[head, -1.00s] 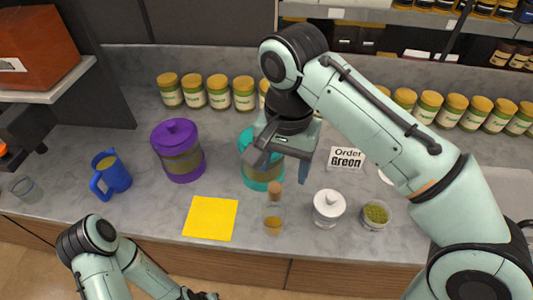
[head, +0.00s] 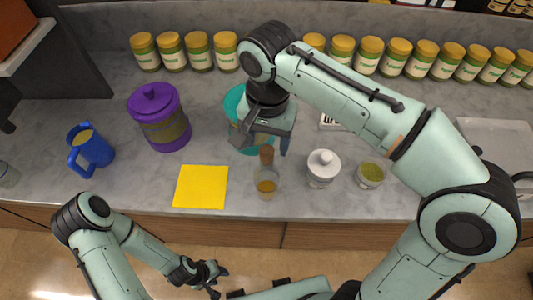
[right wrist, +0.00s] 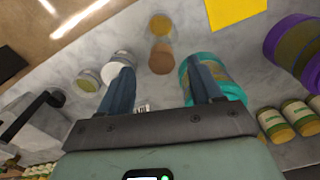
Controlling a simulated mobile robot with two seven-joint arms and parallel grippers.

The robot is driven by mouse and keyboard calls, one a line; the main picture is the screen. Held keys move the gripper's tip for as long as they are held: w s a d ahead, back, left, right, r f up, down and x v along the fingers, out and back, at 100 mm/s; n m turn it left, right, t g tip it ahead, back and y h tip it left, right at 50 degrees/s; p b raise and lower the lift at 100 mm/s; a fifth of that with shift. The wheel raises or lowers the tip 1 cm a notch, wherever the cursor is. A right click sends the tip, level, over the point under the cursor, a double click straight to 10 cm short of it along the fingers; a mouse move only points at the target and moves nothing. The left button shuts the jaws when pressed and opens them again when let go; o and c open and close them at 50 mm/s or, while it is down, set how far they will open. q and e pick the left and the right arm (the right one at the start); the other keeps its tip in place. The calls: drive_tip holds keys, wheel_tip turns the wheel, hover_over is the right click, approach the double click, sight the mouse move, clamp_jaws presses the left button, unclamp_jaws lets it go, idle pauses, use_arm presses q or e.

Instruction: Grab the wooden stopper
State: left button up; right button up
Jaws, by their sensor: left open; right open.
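The wooden stopper (head: 266,155) sits upright in the neck of a small glass bottle (head: 266,184) with amber contents, near the counter's front edge. My right gripper (head: 267,143) is open just behind and above the stopper. In the right wrist view the stopper (right wrist: 161,62) shows as a round brown top, centred just beyond the gap between the two fingers (right wrist: 159,78), with no visible contact. The bottle (right wrist: 160,27) is partly hidden behind it. My left gripper (head: 219,281) is open and empty, low in front of the counter.
A teal canister (head: 236,103) stands close behind my right gripper, partly hidden. A white lidded jar (head: 323,168) and an open jar of green bits (head: 370,175) stand right of the bottle. A yellow sheet (head: 201,187), purple canister (head: 160,118) and blue mug (head: 91,147) are left.

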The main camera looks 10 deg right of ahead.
sight(266, 152)
wheel_tip(266, 152, down, 4)
drive_tip(key=shift+s+a+r, duration=0.1)
drive_tip(key=shift+r, duration=0.1)
drive_tip(key=c, duration=1.1)
